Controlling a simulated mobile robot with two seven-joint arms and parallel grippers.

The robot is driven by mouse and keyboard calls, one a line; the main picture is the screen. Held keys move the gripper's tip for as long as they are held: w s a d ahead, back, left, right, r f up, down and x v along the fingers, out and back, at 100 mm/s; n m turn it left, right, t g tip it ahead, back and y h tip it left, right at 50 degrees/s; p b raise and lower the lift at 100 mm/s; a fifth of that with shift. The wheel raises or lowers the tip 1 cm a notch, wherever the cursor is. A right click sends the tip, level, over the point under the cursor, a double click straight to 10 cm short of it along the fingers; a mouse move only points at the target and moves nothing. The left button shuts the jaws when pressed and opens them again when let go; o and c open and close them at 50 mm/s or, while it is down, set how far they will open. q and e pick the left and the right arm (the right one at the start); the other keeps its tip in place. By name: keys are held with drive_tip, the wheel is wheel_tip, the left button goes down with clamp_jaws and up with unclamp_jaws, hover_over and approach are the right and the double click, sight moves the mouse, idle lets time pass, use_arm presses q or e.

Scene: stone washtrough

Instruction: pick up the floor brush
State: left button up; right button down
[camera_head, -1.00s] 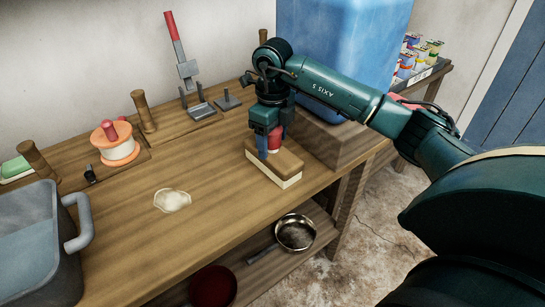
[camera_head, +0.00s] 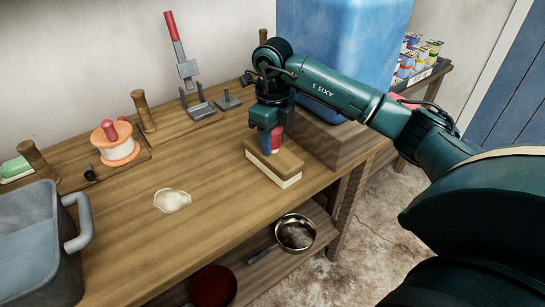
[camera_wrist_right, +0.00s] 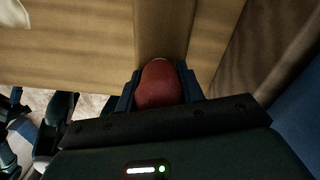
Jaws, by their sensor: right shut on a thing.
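The floor brush (camera_head: 281,164) is a brown wooden block with pale bristles underneath and a red knob on top. It sits flat on the wooden bench near its front right edge. My right gripper (camera_head: 272,141) points down over it and is shut on the red knob. In the right wrist view the red knob sits between the two dark fingers, and the brush's wooden block (camera_wrist_right: 164,30) extends away beyond it. The fingers hide part of the knob. My left gripper is not in view.
A large blue container (camera_head: 335,55) on a wooden block (camera_head: 335,142) stands close behind and right. A grey basin (camera_head: 35,240) is at the left. A pale puddle (camera_head: 172,200) lies on the bench. A pan (camera_head: 296,233) sits on the lower shelf. The bench middle is mostly clear.

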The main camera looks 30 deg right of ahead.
wheel_tip(320, 180, up, 10)
drive_tip(key=shift+r+p, duration=0.1)
drive_tip(key=shift+p, duration=0.2)
idle(0.3)
drive_tip(key=c, duration=1.5)
unclamp_jaws()
drive_tip(key=shift+c, duration=1.3)
